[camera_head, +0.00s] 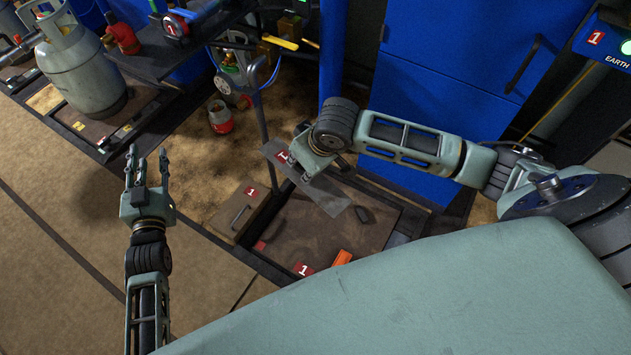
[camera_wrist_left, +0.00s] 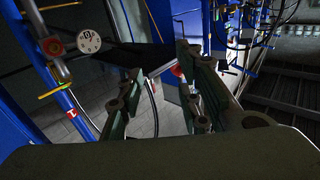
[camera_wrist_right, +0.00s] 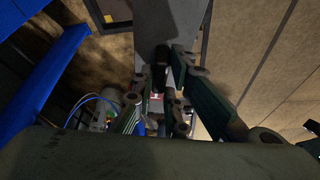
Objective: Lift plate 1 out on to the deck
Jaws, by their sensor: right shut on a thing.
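Plate 1 (camera_head: 335,200) is a flat grey plate with a red "1" tag at its far left end. In the head view it hangs tilted over a dark framed recess (camera_head: 315,228). My right gripper (camera_head: 303,172) is over the plate and shut on its black handle; the right wrist view shows the handle (camera_wrist_right: 161,62) between the fingers and the grey plate (camera_wrist_right: 180,20) beyond. My left gripper (camera_head: 148,158) is open and empty, fingers up, left of the recess and apart from the plate. Brown deck (camera_head: 190,265) lies below it.
A tan box tagged "1" (camera_head: 240,212) stands at the recess's left edge. An orange block (camera_head: 342,257) lies at its near edge. A blue cabinet (camera_head: 450,90) and post (camera_head: 333,50) stand behind. A grey gas cylinder (camera_head: 80,65) stands at far left.

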